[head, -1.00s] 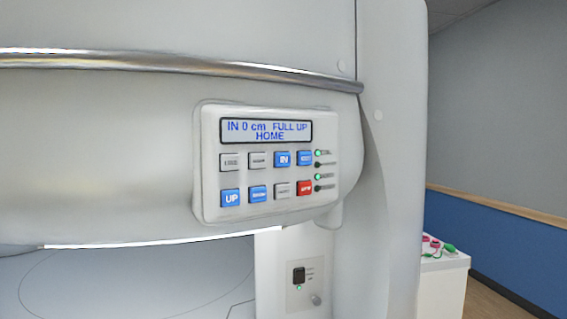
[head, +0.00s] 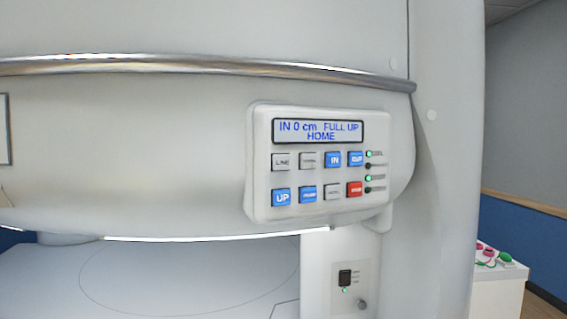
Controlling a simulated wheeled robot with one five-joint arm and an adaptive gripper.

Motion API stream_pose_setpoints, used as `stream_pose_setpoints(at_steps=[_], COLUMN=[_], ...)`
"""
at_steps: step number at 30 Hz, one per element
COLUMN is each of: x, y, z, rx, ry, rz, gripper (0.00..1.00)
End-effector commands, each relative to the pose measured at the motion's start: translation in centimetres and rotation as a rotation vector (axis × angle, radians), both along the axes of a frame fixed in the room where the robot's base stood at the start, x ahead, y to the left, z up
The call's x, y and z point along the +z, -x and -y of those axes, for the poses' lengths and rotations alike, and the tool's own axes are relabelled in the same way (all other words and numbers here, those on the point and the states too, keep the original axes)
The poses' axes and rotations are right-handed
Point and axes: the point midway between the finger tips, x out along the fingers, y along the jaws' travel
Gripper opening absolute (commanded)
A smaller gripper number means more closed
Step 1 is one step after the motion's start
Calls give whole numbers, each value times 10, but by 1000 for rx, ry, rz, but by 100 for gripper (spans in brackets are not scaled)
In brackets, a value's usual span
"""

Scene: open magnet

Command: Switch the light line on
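The control panel (head: 260,160) is a pale raised box on the curved front of the magnet housing. Its display (head: 318,131) reads "IN 0 cm FULL UP HOME" in blue letters. A grey button (head: 283,162) at the upper left of the keys seems to read "LINE". The other keys are grey, blue and one red. Small round lamps stand at the right of the keys; two glow green and two are dark. I see no light line on the housing or the surface below. My gripper is not in view.
A metal rail (head: 200,66) runs across the housing above the panel. A flat pale surface (head: 60,280) lies below. A small switch plate (head: 350,285) is on the column under the panel. A white cabinet (head: 497,290) with coloured items stands at the right.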

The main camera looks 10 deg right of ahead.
Motion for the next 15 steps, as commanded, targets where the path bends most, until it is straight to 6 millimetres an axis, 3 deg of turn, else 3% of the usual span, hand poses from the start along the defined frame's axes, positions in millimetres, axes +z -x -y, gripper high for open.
stream_pose_setpoints(at_steps=[15], x=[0], y=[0], z=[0], rx=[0], ry=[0], rz=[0], gripper=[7])
